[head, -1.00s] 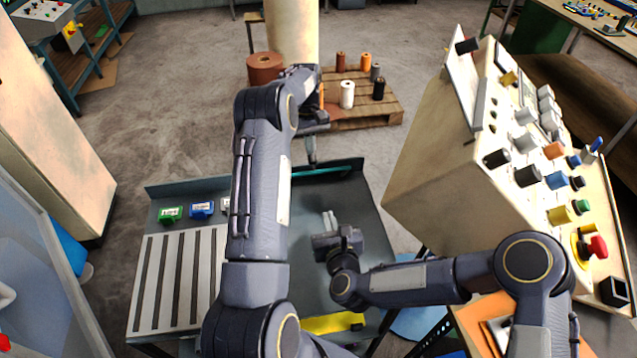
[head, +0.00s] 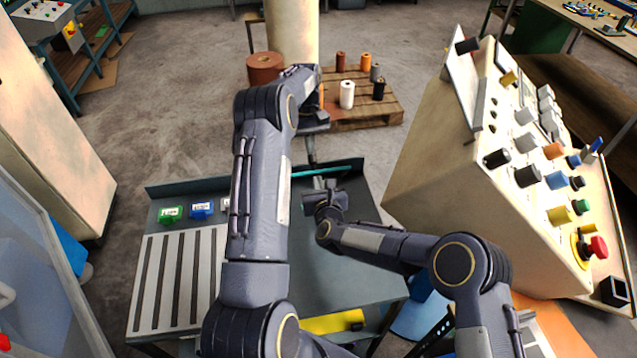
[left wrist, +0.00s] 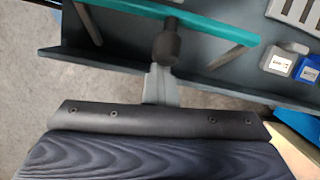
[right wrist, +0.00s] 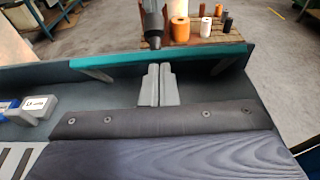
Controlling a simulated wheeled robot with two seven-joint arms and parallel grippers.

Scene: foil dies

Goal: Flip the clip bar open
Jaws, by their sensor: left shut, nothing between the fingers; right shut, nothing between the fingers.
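The clip bar (head: 342,171) is a long teal bar along the far edge of the dark table. In the right wrist view the bar (right wrist: 195,56) has a grey arm near each end. My left gripper (head: 312,156) is shut and empty, pointing down at the far side of the bar. A dark cylindrical piece (left wrist: 166,46) shows beyond its fingers in the left wrist view; I cannot tell what it belongs to. My right gripper (head: 320,183) is shut and empty on the near side of the bar, its fingertips (right wrist: 158,68) close to it. Contact is unclear.
The table (head: 345,285) carries a slotted light plate (head: 160,285) and green (head: 171,214) and blue (head: 202,209) blocks at left. A tall control console (head: 440,170) stands at right. A pallet (head: 345,118) with rolls is behind the table.

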